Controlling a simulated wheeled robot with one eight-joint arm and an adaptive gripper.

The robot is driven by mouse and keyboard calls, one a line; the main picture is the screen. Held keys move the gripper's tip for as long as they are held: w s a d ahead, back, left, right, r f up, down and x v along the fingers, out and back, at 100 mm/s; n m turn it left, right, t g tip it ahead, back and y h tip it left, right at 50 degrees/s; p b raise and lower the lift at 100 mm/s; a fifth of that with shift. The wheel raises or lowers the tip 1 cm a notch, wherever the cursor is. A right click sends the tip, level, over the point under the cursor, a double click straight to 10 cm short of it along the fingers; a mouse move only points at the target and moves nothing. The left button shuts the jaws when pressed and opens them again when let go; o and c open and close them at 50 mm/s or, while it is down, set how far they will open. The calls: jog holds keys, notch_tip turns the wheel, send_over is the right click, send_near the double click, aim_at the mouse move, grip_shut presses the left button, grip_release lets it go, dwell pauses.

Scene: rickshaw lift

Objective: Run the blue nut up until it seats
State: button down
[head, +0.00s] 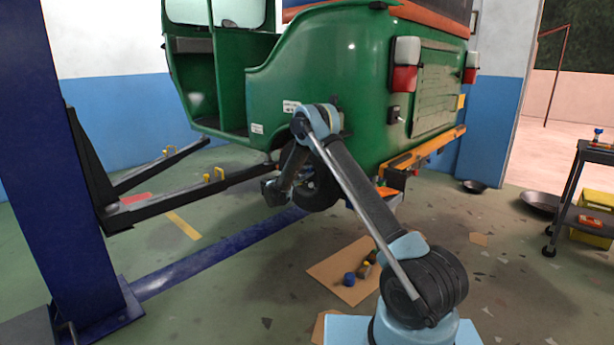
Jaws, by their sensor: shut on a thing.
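My gripper (272,191) is at the end of my arm, low beside the dark rear wheel (318,188) of the raised green rickshaw (320,70). It is small and dark here. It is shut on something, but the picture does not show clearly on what. No blue nut can be made out at the gripper. A small blue round piece (349,279) sits on a cardboard sheet (345,262) on the floor, apart from the gripper. I cannot tell whether it is a nut. My forearm hides part of the wheel and the rickshaw's underside.
A blue lift post (70,150) stands at the left, with a black lift arm (190,190) reaching under the rickshaw. A blue beam (215,255) crosses the floor. Dark pans (540,203) and a black cart (590,185) are at the right. Small yellowish-brown pieces (366,265) lie on the cardboard.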

jog(key=shift+d+f, duration=0.1)
jog(key=c, duration=1.8)
grip_release()
jog(key=shift+o, duration=0.2)
jog(key=v, duration=1.2)
